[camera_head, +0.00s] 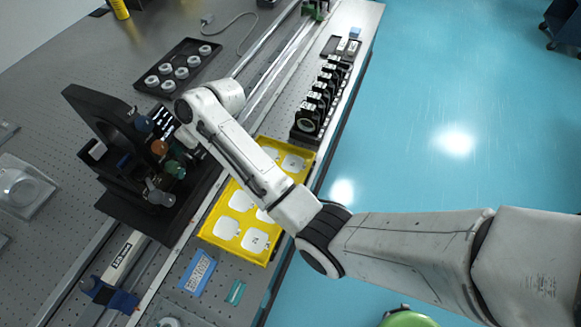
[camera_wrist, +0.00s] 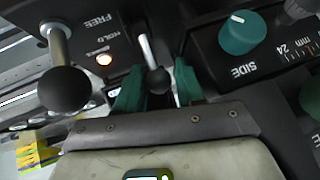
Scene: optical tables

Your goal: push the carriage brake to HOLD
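The black carriage unit (camera_head: 100,120) stands on the rail at the left in the head view. A larger black ball lever (camera_wrist: 65,90) is to the left. The labels lie between both levers, so I cannot tell which is the brake. The head view hides my fingertips.
A teal knob (camera_wrist: 243,33) marked SIDE sits right of my gripper. In the head view, a yellow tray (camera_head: 216,236) with white pieces lies under my arm. A dark tray of rings (camera_head: 178,70) and a row of black mounts (camera_head: 318,97) lie beyond.

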